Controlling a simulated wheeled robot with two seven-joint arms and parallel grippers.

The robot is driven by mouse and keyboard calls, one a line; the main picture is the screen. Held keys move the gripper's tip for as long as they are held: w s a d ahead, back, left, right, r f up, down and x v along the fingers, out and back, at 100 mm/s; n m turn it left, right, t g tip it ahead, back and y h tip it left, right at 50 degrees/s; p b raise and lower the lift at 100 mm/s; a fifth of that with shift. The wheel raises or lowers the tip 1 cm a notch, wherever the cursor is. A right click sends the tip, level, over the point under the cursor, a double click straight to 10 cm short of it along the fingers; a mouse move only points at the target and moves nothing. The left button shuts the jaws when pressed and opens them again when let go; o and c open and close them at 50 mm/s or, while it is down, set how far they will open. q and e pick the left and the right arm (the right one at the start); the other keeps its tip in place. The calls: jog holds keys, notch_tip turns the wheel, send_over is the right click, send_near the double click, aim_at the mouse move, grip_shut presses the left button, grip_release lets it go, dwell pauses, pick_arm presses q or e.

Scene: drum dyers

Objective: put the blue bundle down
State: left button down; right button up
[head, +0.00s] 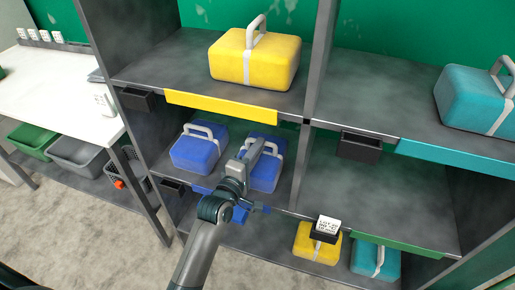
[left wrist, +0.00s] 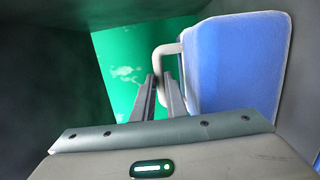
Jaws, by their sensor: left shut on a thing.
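My left gripper (head: 254,150) reaches into the middle-left bay of the shelf rack and is shut on the pale handle of a blue bundle (head: 267,173). In the left wrist view the fingers (left wrist: 162,82) close around the handle, with the blue bundle (left wrist: 235,65) on the right. The bundle is upright in the bay; my arm partly covers it, and I cannot tell whether its underside touches the shelf. Another blue bundle (head: 196,153) with a pale handle stands to its left on the same shelf. My right gripper is not in view.
A yellow bundle (head: 255,62) stands on the shelf above, a teal one (head: 470,98) at upper right. The bay to the right (head: 385,190) is empty. A yellow (head: 314,248) and a teal bundle (head: 376,262) stand below. A white table (head: 55,95) is at left.

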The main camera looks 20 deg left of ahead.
pick_arm(q)
jog(key=c, duration=1.8)
grip_release()
jog(key=shift+o, duration=0.2)
jog(key=s+a+b, duration=0.1)
jog(key=s+a, duration=0.1)
jog(key=s, duration=1)
jog(key=shift+r, duration=0.1)
